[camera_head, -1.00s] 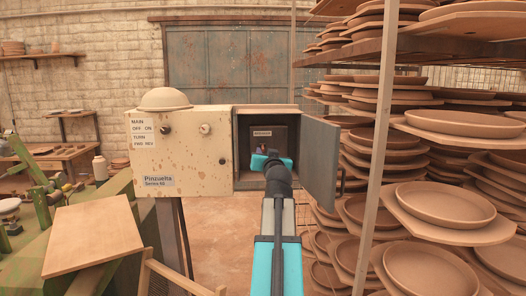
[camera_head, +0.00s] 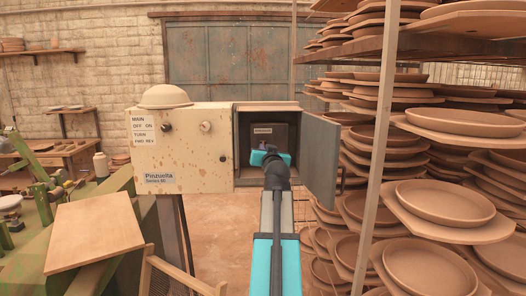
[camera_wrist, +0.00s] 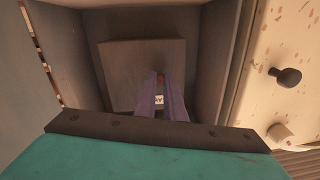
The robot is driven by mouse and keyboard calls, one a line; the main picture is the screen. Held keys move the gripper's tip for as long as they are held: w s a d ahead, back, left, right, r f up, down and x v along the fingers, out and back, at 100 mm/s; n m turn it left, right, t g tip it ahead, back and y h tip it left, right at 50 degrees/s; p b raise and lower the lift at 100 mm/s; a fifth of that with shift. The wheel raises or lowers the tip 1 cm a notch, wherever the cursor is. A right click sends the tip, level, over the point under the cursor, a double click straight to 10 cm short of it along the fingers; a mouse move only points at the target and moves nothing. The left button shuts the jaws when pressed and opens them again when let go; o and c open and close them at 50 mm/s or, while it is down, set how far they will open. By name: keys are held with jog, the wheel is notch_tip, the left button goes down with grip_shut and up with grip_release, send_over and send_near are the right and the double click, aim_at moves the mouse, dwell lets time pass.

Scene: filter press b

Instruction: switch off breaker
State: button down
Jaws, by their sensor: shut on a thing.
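The breaker is a dark grey box (camera_head: 283,131) with a small pale label on its front, inside the open electrical cabinet (camera_head: 238,150). It also shows in the wrist view as a square dark block (camera_wrist: 124,75). My gripper (camera_wrist: 160,82) reaches into the cabinet, its two purple fingers close together at the breaker's front. They are shut on a small reddish switch (camera_wrist: 160,77), mostly hidden between the fingertips. A small white marking (camera_wrist: 159,100) shows between the fingers. In the head view my teal gripper body hides the breaker's lower part, and the switch position cannot be told.
The cabinet door (camera_head: 320,155) stands open at the right. A cream control panel (camera_head: 200,160) with two knobs adjoins the cabinet at the left. A rack of clay plates (camera_head: 440,200) crowds the right side. A wooden board (camera_head: 95,232) lies at the lower left.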

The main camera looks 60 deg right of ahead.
jog(key=shift+d+f+b, duration=0.1)
jog(key=shift+f+b, duration=0.15)
jog(key=shift+b, duration=1)
jog(key=h+b, duration=0.1)
jog(key=b, duration=0.3)
jog(key=shift+t+b, duration=0.3)
jog(key=shift+t, duration=0.1)
jog(key=c, duration=1.8)
grip_release()
jog(key=shift+c, duration=0.2)
jog(key=b+v, duration=0.3)
jog(key=v, duration=1.1)
jog(key=shift+d, duration=0.1)
